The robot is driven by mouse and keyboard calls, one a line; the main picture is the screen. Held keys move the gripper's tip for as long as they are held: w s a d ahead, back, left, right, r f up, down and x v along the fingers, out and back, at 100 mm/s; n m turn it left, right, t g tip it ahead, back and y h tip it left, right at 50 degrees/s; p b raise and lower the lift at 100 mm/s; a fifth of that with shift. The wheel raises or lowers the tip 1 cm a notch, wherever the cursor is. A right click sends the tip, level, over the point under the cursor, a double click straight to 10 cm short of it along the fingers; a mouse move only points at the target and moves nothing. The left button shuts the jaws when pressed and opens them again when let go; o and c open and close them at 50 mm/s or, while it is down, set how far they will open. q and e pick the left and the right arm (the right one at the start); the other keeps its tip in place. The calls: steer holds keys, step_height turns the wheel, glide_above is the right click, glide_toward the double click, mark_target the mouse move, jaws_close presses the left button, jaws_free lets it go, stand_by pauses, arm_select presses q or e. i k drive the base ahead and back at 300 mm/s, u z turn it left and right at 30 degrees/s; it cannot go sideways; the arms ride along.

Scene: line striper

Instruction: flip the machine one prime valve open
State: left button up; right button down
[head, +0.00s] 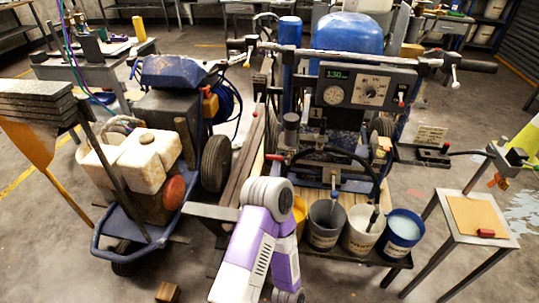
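The large line striper (347,35), with a blue tank and a control panel (366,85) reading about 130, stands in the middle of the head view. A mark like a "1" shows below its panel. A purple and white arm link of mine rises from the bottom in front of the machine. Neither gripper shows.
Buckets, including a grey one (326,224) and a blue one (400,233), stand below the machine. A second blue-framed machine (150,238) with a white tank is at the left. A small metal table (462,192) stands at the right. Open floor lies between that table and the buckets.

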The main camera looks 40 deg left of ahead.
mark_target(268, 157)
steer(key=u, duration=2.1)
steer(key=i, duration=0.1)
steer(key=z, duration=0.05)
